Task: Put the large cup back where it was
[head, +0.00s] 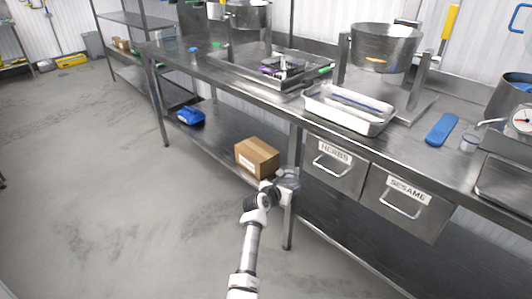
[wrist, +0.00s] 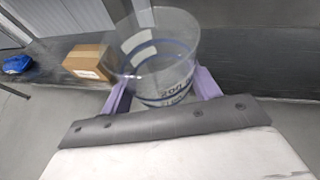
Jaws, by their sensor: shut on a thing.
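The large cup (wrist: 158,62) is a clear measuring cup with blue bands and printed marks. In the wrist view my gripper (wrist: 163,90) has its purple fingers on both sides of the cup, shut on it. The inside of the cup looks empty. In the head view the cup (head: 290,178) is a small, see-through shape at the end of my arm, in front of the table leg and below the worktop edge. My gripper (head: 277,187) is partly hidden there by my wrist. The frames do not show where the cup stood before.
A cardboard box (head: 257,157) and a blue item (head: 191,116) lie on the lower shelf (head: 215,135). Above are a metal tray (head: 347,108), a blue spatula-like item (head: 441,129), a small clear cup (head: 470,138) and a dial scale (head: 522,122). HERBS (head: 333,165) and SESAME (head: 404,203) drawers hang below.

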